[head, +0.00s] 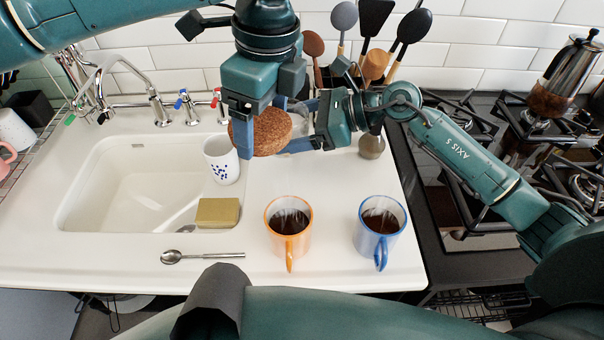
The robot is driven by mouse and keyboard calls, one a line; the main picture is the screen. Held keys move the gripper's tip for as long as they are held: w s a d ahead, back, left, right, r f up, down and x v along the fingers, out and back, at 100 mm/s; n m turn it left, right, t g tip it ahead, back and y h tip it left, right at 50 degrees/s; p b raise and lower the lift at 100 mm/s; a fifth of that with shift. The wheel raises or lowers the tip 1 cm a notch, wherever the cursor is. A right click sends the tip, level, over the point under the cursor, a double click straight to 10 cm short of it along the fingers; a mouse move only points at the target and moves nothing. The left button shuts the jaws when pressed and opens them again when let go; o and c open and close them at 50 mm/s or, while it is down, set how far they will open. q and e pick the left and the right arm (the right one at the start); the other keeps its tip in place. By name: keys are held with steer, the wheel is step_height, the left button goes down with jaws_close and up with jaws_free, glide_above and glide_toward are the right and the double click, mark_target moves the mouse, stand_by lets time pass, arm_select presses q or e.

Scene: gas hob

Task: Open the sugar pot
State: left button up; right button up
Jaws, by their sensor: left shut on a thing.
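A round brown cork piece (272,131), which looks like a lid, is held up above the worktop, tilted towards me. My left gripper (250,138) comes down from above and is shut on it at its left side. My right gripper (297,130) points left at the cork's right side, its fingers apart; I cannot tell whether they touch it.
An orange mug (288,226) and a blue mug (380,226) of dark steaming drink stand in front. A spoon (203,256) and a yellowish block (218,213) lie by the sink (130,190). Utensils (375,64) stand behind my grippers; the gas hob (530,150) is right.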

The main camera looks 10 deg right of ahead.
steer(key=shift+w+d, duration=0.2)
steer(key=shift+d, duration=0.05)
steer(key=shift+d+f, duration=0.1)
steer(key=shift+f, duration=0.2)
step_height(320, 180, down, 9)
steer(key=shift+f+b, duration=0.15)
steer(key=shift+b, duration=0.2)
steer(key=shift+f, duration=0.25)
steer(key=o, duration=1.4)
steer(key=shift+o, duration=0.2)
